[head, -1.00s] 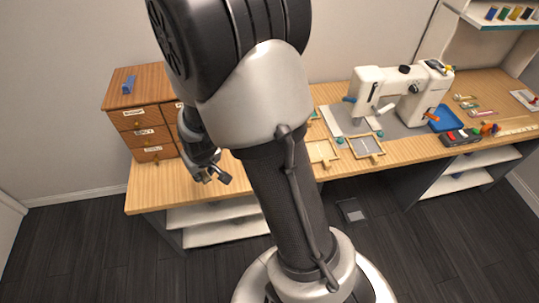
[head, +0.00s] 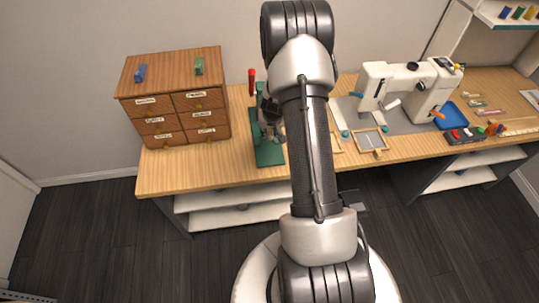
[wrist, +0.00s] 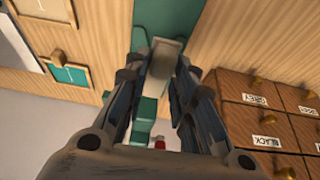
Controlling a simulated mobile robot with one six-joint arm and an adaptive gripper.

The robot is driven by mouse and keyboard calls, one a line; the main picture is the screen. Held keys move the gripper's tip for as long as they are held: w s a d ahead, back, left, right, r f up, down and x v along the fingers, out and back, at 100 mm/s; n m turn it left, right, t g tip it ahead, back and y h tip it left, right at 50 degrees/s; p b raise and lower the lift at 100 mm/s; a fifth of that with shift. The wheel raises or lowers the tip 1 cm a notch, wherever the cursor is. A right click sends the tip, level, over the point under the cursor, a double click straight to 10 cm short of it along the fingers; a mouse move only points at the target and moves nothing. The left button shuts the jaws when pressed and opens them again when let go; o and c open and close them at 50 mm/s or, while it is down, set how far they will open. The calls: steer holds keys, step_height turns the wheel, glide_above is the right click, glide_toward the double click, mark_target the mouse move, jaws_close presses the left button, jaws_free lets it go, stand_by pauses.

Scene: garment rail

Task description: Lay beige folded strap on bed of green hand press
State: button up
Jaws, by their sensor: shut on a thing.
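The green hand press (head: 268,153) stands on the table right of the drawer cabinet, its red handle (head: 252,82) upright behind. In the wrist view, its green base (wrist: 165,14) shows beyond my fingertips and more green shows between my fingers. My gripper (head: 270,120) is over the press, partly hidden by my arm in the head view. In the wrist view my gripper (wrist: 163,62) is shut on the beige folded strap (wrist: 166,50), a small pale piece between the fingertips. Whether the strap touches the bed, I cannot tell.
A white sewing machine (head: 410,88) and a framed tray (head: 370,141) stand to the right. Bare table lies front left.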

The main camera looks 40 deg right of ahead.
step_height(320, 180, down, 13)
steer(key=b, duration=1.1)
steer(key=shift+f, duration=0.15)
steer(key=o, duration=1)
steer(key=shift+c, duration=0.2)
